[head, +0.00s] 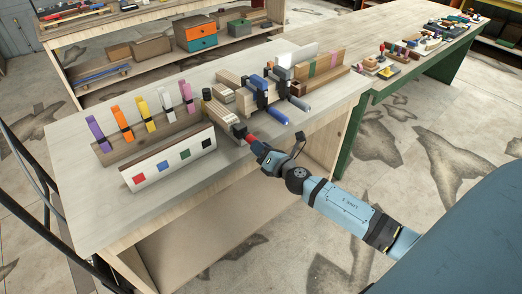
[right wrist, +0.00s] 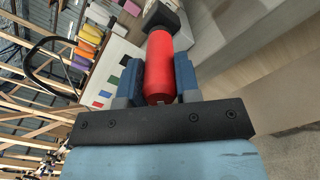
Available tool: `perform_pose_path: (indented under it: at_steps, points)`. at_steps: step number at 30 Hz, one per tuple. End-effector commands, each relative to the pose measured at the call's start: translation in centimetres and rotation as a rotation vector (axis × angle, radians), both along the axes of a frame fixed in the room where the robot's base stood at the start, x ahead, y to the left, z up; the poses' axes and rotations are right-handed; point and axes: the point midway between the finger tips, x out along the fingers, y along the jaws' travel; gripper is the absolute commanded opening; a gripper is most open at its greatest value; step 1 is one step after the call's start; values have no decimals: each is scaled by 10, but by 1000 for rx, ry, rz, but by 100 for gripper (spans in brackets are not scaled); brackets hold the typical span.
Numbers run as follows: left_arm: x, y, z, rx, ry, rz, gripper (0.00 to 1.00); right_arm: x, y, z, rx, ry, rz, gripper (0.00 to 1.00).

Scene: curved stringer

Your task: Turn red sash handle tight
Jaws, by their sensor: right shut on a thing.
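The red sash handle (right wrist: 159,66) sits between the fingers of my right gripper (right wrist: 160,85) in the right wrist view. Its far end meets a dark collar. In the head view the red handle (head: 249,138) shows just beyond my right gripper (head: 258,147), which is shut on it. The handle lies in line with a wooden piece (head: 222,114) on the bench. Two clamps with blue handles (head: 277,117) grip wooden blocks behind it. My left gripper is not in view.
A white board with coloured squares (head: 168,159) and a rack with several coloured strips (head: 145,135) stand on the bench's left part. The bench top (head: 95,205) is bare at its front left. A green-legged table (head: 412,66) with small items adjoins at right.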

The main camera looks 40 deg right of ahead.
Motion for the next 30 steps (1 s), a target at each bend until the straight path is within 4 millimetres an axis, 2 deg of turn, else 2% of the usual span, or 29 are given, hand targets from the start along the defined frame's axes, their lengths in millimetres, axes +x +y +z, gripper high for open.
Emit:
perform_pose_path:
  at_steps: [11,30]
  points:
    - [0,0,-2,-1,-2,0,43,0,0,0,360,28,-1,7]
    - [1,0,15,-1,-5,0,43,0,0,1,965,76,-2,7]
